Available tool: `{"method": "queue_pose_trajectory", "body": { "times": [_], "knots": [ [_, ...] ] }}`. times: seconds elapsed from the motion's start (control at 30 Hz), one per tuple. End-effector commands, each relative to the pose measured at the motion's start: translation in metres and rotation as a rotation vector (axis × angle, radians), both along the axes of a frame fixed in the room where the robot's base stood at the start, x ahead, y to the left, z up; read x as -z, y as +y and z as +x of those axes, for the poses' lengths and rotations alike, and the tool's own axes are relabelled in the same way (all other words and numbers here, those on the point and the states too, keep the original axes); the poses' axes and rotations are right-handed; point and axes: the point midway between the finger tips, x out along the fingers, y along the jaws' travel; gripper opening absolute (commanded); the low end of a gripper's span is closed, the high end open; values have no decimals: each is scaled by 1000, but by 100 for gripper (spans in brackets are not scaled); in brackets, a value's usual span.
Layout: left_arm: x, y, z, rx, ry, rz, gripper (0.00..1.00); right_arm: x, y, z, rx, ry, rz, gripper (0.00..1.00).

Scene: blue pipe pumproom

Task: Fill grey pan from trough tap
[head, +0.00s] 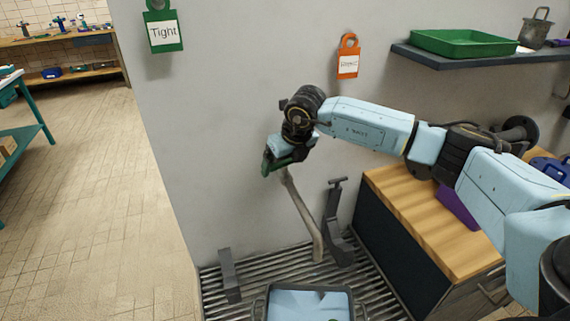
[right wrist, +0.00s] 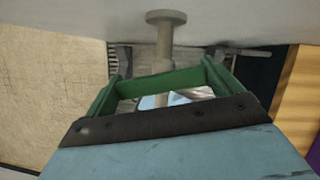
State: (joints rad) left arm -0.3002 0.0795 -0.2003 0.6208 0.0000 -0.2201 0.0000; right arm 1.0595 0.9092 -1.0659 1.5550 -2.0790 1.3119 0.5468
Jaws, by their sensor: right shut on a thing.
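The trough tap shows in the head view as a pale grey pipe (head: 302,212) slanting down from the wall towards the slatted trough (head: 215,300). In the right wrist view, its stem (right wrist: 164,42) runs from a round wall flange. A rectangular pan with a grey rim (head: 310,288) sits at the bottom edge, partly cut off. Its inside looks pale blue; I cannot tell water from reflection. My left gripper is out of view.
Grey upright brackets (head: 338,222) stand on the trough. A wooden-topped cabinet (head: 415,225) is close on the right. A wall shelf (head: 470,62) holds a green tray (head: 462,42) and a grey pail (head: 535,32). Open tiled floor (head: 80,190) lies to the left.

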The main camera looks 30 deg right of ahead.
Motion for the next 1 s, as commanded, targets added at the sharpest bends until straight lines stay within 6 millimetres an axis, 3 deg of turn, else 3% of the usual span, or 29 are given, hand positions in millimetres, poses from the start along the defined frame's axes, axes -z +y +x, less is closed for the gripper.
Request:
{"method": "queue_pose_trajectory", "body": {
  "times": [0.27,0.3,0.37,0.67,0.77,1.0],
  "knots": [
    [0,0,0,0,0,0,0,0,0,0,-6,-1,0,68],
    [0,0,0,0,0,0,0,0,0,0,-6,-1,0,94],
    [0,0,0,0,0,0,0,0,0,0,-6,-1,0,100],
    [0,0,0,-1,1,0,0,-5,0,-1,-5,-2,0,100],
    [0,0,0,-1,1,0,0,-17,0,-6,-7,-4,1,100],
    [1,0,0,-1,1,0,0,-66,-1,-26,-6,-5,-1,100]
  ]
}}
